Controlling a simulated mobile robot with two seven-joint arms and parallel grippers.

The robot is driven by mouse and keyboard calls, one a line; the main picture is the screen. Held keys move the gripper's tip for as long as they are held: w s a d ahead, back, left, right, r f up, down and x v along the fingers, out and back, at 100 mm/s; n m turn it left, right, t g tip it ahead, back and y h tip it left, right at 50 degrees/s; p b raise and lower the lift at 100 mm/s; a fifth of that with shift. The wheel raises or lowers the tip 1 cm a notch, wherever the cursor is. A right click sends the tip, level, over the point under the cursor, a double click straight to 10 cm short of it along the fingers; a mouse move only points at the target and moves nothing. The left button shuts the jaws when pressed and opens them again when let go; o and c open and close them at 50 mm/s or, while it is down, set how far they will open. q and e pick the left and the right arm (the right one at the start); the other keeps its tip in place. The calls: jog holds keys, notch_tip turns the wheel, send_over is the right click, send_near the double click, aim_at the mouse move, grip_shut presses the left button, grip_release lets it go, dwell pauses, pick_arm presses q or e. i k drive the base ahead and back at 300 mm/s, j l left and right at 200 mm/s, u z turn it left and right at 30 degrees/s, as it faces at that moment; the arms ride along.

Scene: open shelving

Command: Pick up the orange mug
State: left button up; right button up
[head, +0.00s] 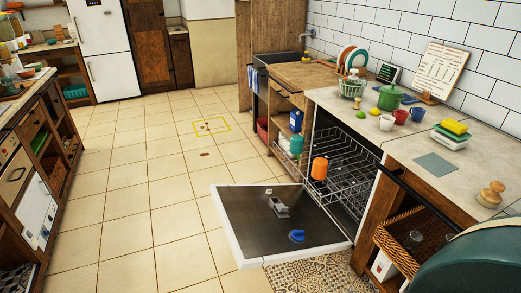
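The orange mug (319,168) is in the wire rack of the open dishwasher, near the rack's left front part. It looks roughly upright, but I cannot tell whether its mouth faces up or down. The dishwasher rack (350,172) is pulled out above the lowered dishwasher door (250,232). Neither of my grippers is in view.
A blue item (296,236) and a grey piece lie on the lowered door. The counter above holds a green pot (389,98), a red mug (401,117) and a blue mug (417,114). A wicker basket (400,250) is at right. The tiled floor (150,190) at left is mostly clear.

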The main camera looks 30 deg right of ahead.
aim_at(319, 169)
jog(key=z, duration=1.3)
